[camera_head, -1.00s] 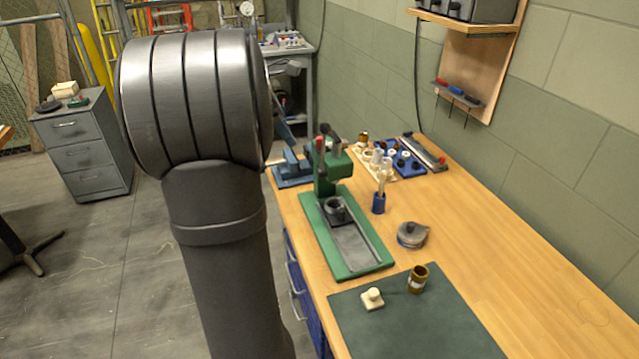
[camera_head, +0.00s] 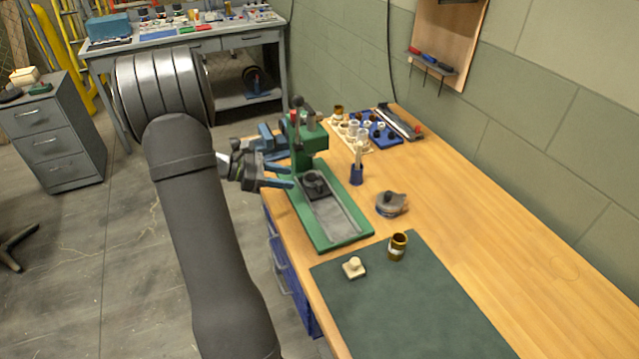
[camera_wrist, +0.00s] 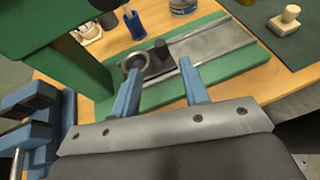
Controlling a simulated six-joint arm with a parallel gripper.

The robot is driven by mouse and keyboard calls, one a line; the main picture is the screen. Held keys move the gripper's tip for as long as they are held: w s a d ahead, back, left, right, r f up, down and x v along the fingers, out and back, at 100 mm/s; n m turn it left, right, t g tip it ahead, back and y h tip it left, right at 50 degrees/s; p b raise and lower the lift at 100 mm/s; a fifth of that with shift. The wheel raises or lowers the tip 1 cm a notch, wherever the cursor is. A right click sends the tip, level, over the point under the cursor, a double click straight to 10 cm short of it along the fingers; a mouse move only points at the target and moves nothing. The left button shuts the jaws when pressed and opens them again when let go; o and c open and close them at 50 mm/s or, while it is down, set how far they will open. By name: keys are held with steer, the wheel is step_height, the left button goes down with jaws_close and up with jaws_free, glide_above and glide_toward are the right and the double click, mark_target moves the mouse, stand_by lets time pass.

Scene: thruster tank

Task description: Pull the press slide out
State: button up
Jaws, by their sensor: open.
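The green arbor press (camera_head: 306,134) stands at the left edge of the wooden bench. Its base carries a grey slide track (camera_head: 338,221). The press slide (camera_head: 315,184), a dark block with a ring-shaped nest and an upright dark knob, sits at the press end of the track.
A blue vise (camera_head: 268,142) stands behind my gripper. A blue pen cup (camera_head: 356,175), a round grey tin (camera_head: 391,203), a brass cylinder (camera_head: 397,246) and a cream stamp (camera_head: 354,267) are right of the press. The green mat (camera_head: 410,305) is mostly clear.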

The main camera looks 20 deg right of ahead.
mark_target(318, 183)
steer(key=x, duration=1)
steer(key=shift+d+f, duration=0.15)
steer(key=shift+d, duration=0.25)
jaws_close()
